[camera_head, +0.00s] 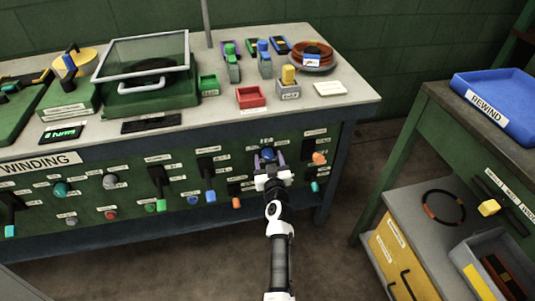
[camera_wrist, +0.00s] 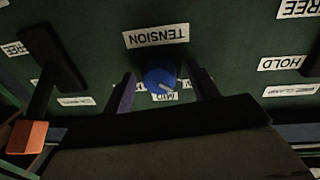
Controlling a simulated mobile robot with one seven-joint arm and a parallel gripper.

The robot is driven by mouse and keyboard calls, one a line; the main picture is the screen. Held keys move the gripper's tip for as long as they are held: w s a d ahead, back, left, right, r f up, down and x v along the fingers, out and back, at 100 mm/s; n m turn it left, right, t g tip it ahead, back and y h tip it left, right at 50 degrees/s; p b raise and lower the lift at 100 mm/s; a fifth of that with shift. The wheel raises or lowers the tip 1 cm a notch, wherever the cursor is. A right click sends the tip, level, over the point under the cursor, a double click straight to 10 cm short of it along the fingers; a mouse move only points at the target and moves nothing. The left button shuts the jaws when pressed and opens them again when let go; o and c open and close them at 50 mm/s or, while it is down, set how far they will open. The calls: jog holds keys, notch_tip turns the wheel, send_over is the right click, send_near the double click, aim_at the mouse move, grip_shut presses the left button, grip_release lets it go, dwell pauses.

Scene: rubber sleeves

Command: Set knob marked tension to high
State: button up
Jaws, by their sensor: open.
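The blue tension knob (camera_wrist: 160,79) sits on the green front panel, with a white mark on its face pointing toward the lower right in the wrist view. The upside-down TENSION label (camera_wrist: 156,35) is above it there, and a partly hidden MID label (camera_wrist: 167,97) is just below it. The knob (camera_head: 268,154) also shows in the head view. My gripper (camera_head: 270,163) is in front of it. In the wrist view my gripper (camera_wrist: 164,85) is open, with one purple finger on each side of the knob. Contact cannot be told.
Black levers stand close by, one with an orange end (camera_wrist: 27,137) in the wrist view. An orange knob (camera_head: 319,158) is right of my gripper, and a blue-ended lever (camera_head: 207,176) is left. The bench top (camera_head: 330,110) overhangs above. A side table with a blue tray (camera_head: 500,84) stands right.

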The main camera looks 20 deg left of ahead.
jog(key=shift+w+a, duration=0.1)
jog(key=c, duration=1)
